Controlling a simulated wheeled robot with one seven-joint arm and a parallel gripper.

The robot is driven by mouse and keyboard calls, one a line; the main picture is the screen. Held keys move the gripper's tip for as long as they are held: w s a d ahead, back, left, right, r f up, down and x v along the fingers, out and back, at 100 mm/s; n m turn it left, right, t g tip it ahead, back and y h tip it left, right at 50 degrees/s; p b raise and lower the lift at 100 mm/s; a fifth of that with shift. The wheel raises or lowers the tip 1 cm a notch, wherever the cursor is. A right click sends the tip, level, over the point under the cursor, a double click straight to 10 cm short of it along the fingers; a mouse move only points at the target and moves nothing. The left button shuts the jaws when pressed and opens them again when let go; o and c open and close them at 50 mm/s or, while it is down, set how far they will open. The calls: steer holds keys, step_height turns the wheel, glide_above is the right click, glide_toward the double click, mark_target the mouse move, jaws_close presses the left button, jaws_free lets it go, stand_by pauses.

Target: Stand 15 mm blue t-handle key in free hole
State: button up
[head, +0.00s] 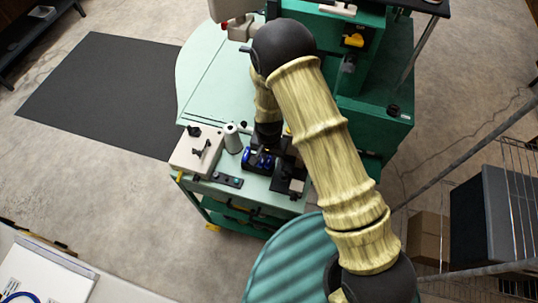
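My gripper (266,146) points down over the green cart top, below my arm's dark wrist. Its fingers are small and dark here, and I cannot tell whether they are open or shut. Blue parts (259,160) show right under and beside it, set in a dark block. They are too small for me to pick out one 15 mm blue t-handle key or to tell whether it is held. The block's holes, including any free hole, cannot be made out.
On the cart top (258,190), a cream box (197,150) with a black knob, a grey cone (232,138) and a dark strip (227,180) stand left of my gripper. A dark fixture (292,172) is close on its right. A green machine (375,100) rises behind.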

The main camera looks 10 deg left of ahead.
steer(key=o, duration=0.4)
steer(key=shift+o, duration=0.2)
steer(key=shift+r, duration=0.15)
steer(key=shift+r, duration=0.6)
step_height(320, 180, up, 16)
steer(key=b, duration=0.3)
steer(key=shift+s, duration=0.15)
steer(key=s+d+r, duration=0.2)
steer(key=d, duration=0.6)
steer(key=s+d+r+t, duration=0.1)
steer(key=s+d+r, duration=0.1)
steer(key=d, duration=0.7)
steer(key=s+d+r+n+t, duration=0.1)
steer(key=s+d+r, duration=0.1)
steer(key=d, duration=0.6)
steer(key=shift+s+d+r, duration=0.25)
steer(key=shift+d+r, duration=0.05)
steer(key=shift+r, duration=0.25)
